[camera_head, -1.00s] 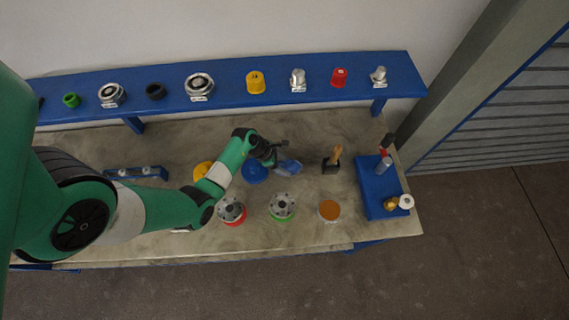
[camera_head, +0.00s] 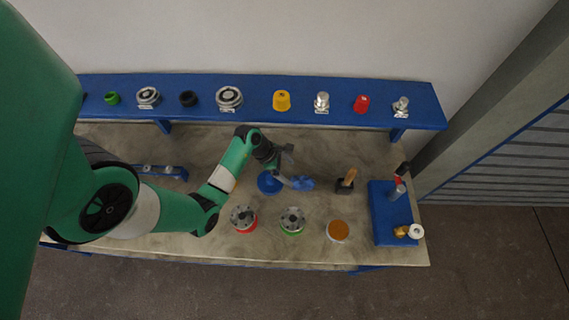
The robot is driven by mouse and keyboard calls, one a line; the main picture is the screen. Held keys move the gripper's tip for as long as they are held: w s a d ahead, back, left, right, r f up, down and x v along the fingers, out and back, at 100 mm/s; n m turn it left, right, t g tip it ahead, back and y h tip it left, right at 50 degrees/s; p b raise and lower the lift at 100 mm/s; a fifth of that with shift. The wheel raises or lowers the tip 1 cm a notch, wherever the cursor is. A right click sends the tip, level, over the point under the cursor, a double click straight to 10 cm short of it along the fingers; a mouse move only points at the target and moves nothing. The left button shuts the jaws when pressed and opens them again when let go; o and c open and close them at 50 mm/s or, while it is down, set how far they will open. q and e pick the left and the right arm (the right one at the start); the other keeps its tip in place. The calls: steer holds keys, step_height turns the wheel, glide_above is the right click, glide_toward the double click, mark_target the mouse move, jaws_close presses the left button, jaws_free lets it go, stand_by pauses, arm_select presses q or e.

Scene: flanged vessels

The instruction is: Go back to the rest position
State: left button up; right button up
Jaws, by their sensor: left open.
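My left gripper (camera_head: 287,157) reaches over the middle of the table, its jaws open. A blue piece (camera_head: 302,184) lies just below the gripper in the picture. I cannot tell whether the two touch. A round blue piece (camera_head: 268,184) lies on the table just left of it, partly beside my forearm. My left arm comes in from the left, with a bent elbow over the front left of the table. My right gripper is not in view.
A blue shelf (camera_head: 254,117) with caps and fittings runs along the back. Flanged vessels (camera_head: 243,218) (camera_head: 292,219) and an orange-topped vessel (camera_head: 338,231) stand in front.

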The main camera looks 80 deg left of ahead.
arm_select(q)
steer(key=v, duration=0.3)
steer(key=shift+s+r, duration=0.15)
stand_by(0.4)
